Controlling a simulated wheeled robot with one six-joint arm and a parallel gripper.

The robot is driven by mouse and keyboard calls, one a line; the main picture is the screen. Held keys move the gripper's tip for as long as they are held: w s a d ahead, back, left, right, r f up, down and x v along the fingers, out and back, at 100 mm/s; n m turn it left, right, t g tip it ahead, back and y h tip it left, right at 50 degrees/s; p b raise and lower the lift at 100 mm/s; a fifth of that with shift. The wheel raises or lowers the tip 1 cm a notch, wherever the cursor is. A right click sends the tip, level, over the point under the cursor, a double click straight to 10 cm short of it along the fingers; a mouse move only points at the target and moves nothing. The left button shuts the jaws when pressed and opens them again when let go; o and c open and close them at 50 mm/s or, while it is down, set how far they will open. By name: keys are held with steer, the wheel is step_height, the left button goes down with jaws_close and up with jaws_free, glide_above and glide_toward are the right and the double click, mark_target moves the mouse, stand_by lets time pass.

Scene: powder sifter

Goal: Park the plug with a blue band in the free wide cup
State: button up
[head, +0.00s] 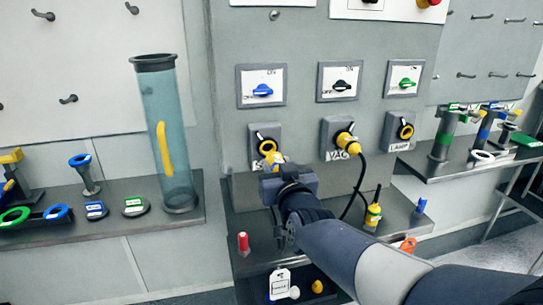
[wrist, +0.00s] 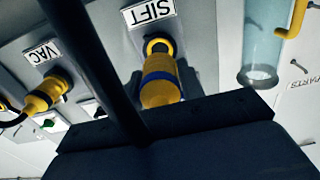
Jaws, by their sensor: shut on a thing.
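The yellow plug with a blue band (wrist: 160,82) is at the socket marked SIFT (wrist: 156,45) in the wrist view, its front end at the socket's yellow ring. I cannot tell whether it is still seated or just clear. My gripper (head: 272,168) is shut on this plug, in front of the left socket (head: 264,136) of the grey panel. In the head view the gripper hides most of the plug. I cannot make out a free wide cup; my arm covers part of the shelf (head: 235,217) below the panel.
A second yellow plug (head: 347,144) with a black cable sits in the VAC socket. A yellow, green-banded item (head: 373,214), a red item (head: 243,243) and a blue item (head: 420,206) stand on the lower shelf. A tall clear tube (head: 170,110) stands left. A dark strip crosses the wrist view.

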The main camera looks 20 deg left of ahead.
steer(key=shift+s+d, duration=0.15)
steer(key=shift+s, duration=0.15)
steer(key=w+d+f+m+t+h+p, duration=0.1)
steer(key=w+d+f+m+h+p, duration=0.2)
steer(key=d+f, duration=0.5)
steer(key=w+d+f+m+t+h+p, duration=0.1)
steer(key=w+d+f+h, duration=0.25)
steer(key=d+f, duration=0.4)
steer(key=s+d+f+m+h+p, duration=0.1)
steer(key=s+d+f+p, duration=0.15)
steer(key=d+f, duration=0.4)
steer(key=s+d+f+m+h+p, duration=0.1)
steer(key=s+d+f+h, duration=0.15)
steer(key=d, duration=0.65)
steer(key=s+f, duration=0.5)
steer(key=f, duration=0.1)
steer(key=shift+s+d+f+t, duration=0.15)
steer(key=shift+d+t, duration=0.15)
steer(key=shift+t, duration=0.1)
